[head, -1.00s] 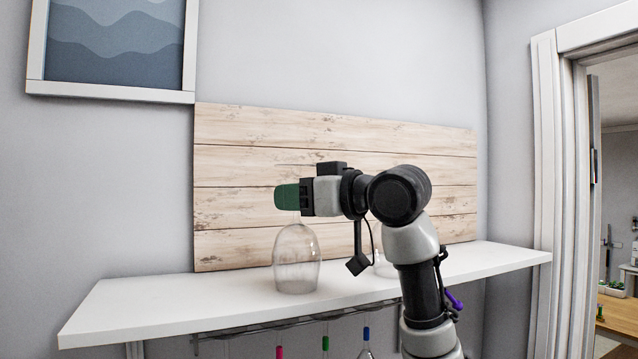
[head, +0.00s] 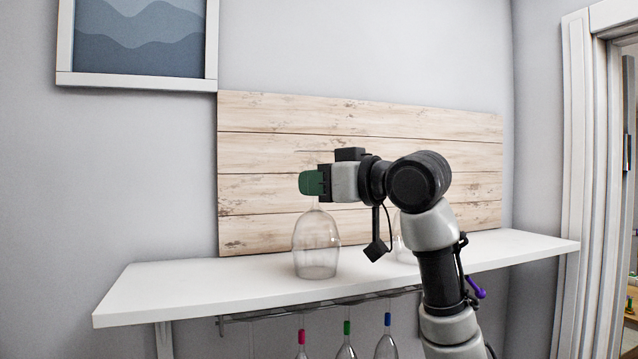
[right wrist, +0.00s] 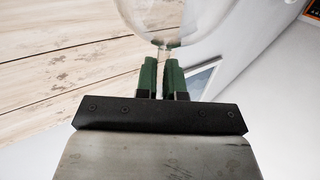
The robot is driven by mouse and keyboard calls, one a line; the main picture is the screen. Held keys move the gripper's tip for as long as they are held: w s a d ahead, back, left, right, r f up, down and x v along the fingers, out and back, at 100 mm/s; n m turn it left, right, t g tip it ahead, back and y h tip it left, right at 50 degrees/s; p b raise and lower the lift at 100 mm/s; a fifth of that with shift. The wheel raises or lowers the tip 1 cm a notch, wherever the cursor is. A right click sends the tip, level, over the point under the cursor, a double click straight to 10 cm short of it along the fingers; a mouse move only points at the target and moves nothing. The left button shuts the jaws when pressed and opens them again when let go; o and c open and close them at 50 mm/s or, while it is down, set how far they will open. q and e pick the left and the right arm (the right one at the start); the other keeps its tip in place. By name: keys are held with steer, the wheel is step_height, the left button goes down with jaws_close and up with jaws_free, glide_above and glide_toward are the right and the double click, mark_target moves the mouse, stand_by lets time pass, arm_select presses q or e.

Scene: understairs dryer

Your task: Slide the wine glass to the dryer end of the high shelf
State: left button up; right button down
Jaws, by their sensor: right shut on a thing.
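A clear wine glass (head: 316,247) stands upside down on the white high shelf (head: 200,285), with its rim at the shelf top and its stem upward. My right gripper (head: 311,183) is shut on the stem, with green fingertips above the bowl. In the right wrist view, the bowl (right wrist: 175,15) is beyond the fingertips and the stem passes between the fingers (right wrist: 163,70). The glass's foot is not clearly visible. My left gripper is not in view. No dryer shows in these frames.
A second clear glass (head: 403,243) stands on the shelf to the right, partly hidden behind my right arm. Glasses with coloured stems hang below, including a pink one (head: 301,338). A plank board (head: 270,150) backs the shelf. The shelf's left end is clear.

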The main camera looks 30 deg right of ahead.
steer(key=shift+w+a, duration=0.25)
steer(key=shift+a, duration=0.85)
steer(key=shift+w+a, duration=0.25)
steer(key=shift+a, duration=0.85)
steer(key=shift+w+a, duration=0.2)
steer(key=shift+a, duration=0.6)
steer(key=shift+w+a, duration=0.2)
steer(key=shift+a, duration=0.65)
steer(key=shift+w+a, duration=0.2)
steer(key=shift+a, duration=0.6)
steer(key=shift+w+a, duration=0.2)
steer(key=shift+a, duration=0.6)
steer(key=shift+w+a, duration=0.2)
steer(key=shift+a, duration=0.6)
steer(key=shift+w+a, duration=0.2)
steer(key=shift+a, duration=0.6)
steer(key=shift+w+a, duration=0.25)
steer(key=shift+a, duration=0.75)
steer(key=shift+w+a, duration=0.25)
steer(key=shift+a, duration=0.7)
jaws_free()
